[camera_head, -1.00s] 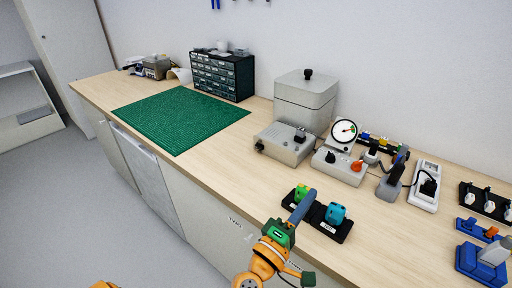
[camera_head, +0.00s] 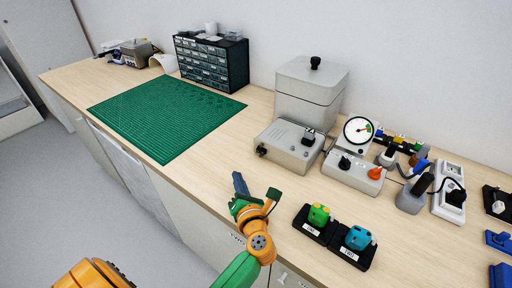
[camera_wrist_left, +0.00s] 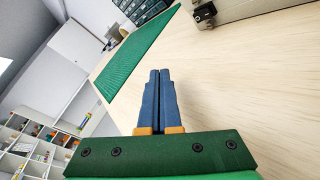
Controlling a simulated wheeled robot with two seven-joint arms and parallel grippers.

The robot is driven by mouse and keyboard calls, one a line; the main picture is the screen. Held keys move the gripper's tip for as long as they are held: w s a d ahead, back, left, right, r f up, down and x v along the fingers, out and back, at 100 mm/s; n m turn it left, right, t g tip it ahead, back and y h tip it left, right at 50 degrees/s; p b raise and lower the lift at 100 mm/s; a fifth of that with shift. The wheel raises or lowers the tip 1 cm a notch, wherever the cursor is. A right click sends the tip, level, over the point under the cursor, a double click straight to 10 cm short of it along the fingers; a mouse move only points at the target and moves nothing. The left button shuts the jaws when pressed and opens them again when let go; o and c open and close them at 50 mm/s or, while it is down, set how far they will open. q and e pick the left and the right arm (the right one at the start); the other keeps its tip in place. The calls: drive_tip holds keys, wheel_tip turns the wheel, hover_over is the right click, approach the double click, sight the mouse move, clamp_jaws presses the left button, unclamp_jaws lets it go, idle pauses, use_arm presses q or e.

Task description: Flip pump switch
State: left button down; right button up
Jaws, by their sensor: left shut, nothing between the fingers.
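A grey box (camera_head: 292,145) stands on the bench in front of a lidded grey vessel. It has a small black switch (camera_head: 262,150) low on its front left and a black part on top. In the left wrist view the black switch (camera_wrist_left: 204,13) shows at the top edge, on the box's front. My left gripper (camera_head: 238,181) is shut and empty, with blue fingers, over the front of the bench. It is apart from the box, to its front left. The gripper also shows in the left wrist view (camera_wrist_left: 160,75). The switch's position is too small to tell.
A grey box with a black knob and orange knob (camera_head: 354,174) and a gauge (camera_head: 358,130) stand to the right. A black holder (camera_head: 334,236) with green and teal pieces is at the front edge. A green mat (camera_head: 165,115) lies left. Bare bench separates gripper and box.

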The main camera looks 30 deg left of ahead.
sight(254, 168)
use_arm(q)
drive_tip(key=shift+w, duration=0.15)
drive_tip(key=w+b, duration=0.1)
drive_tip(key=w, duration=0.1)
drive_tip(key=w+b, duration=0.2)
drive_tip(key=w, duration=0.1)
drive_tip(key=w+b, duration=0.1)
drive_tip(key=w, duration=0.1)
drive_tip(key=shift+w+a+f, duration=0.3)
drive_tip(key=shift+w, duration=0.1)
drive_tip(key=shift+w+a+r+b, duration=0.1)
drive_tip(key=shift+w+b, duration=0.3)
drive_tip(key=shift+w, duration=0.05)
drive_tip(key=shift+r, duration=0.1)
idle(1.1)
